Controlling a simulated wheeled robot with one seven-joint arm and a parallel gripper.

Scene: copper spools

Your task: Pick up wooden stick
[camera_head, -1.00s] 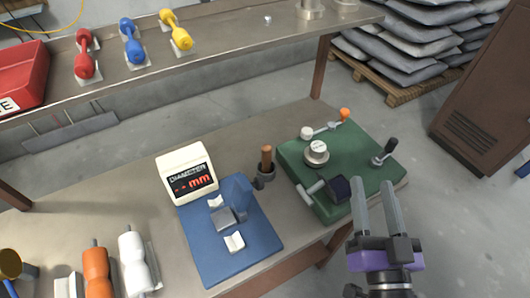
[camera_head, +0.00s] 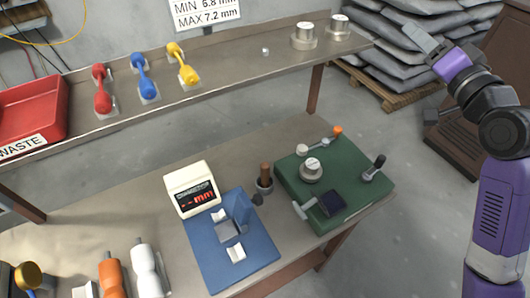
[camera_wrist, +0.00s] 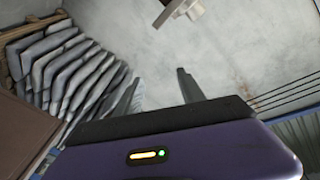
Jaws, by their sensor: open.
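The wooden stick (camera_head: 265,173) is a short brown peg. It stands upright in a small dark round holder (camera_head: 264,187) on the lower bench, between the blue measuring stand and the green fixture. My gripper (camera_head: 412,36) is raised at the upper right in the head view, in front of the grey sacks and far from the stick. In the wrist view my gripper (camera_wrist: 159,80) has its two fingers spread with nothing between them. The stick does not show in the wrist view.
A blue stand (camera_head: 248,262) with a white display box (camera_head: 188,183) is left of the stick. A green fixture (camera_head: 345,195) with knobs and levers is on its right. The upper shelf (camera_head: 225,75) holds dumbbell-shaped pieces and a red waste bin (camera_head: 45,100). White and orange spools (camera_head: 147,268) stand front left.

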